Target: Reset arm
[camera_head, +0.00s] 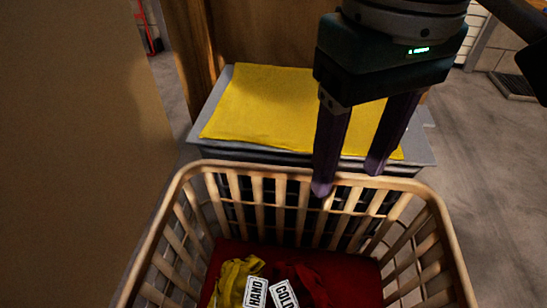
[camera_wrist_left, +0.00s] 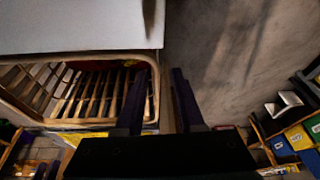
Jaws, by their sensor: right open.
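My right gripper (camera_head: 348,180) comes down from the top right in the head view. Its two dark fingers are apart with nothing between them, over the back rim of a light laundry basket (camera_head: 190,172). The basket holds a yellow cloth (camera_head: 236,275) and dark red cloth (camera_head: 318,287), with white tags reading HAND and COLD. My left gripper (camera_wrist_left: 161,72) shows only in the left wrist view, its fingers apart and no held object visible. A slatted basket (camera_wrist_left: 145,58) shows there beside the left finger.
Behind the basket, a yellow cloth (camera_head: 258,103) lies flat on a grey surface (camera_head: 420,152). A brown panel (camera_head: 60,150) fills the left side. Grey floor (camera_head: 480,150) is open at right. Coloured bins (camera_wrist_left: 298,138) stand at right in the wrist view.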

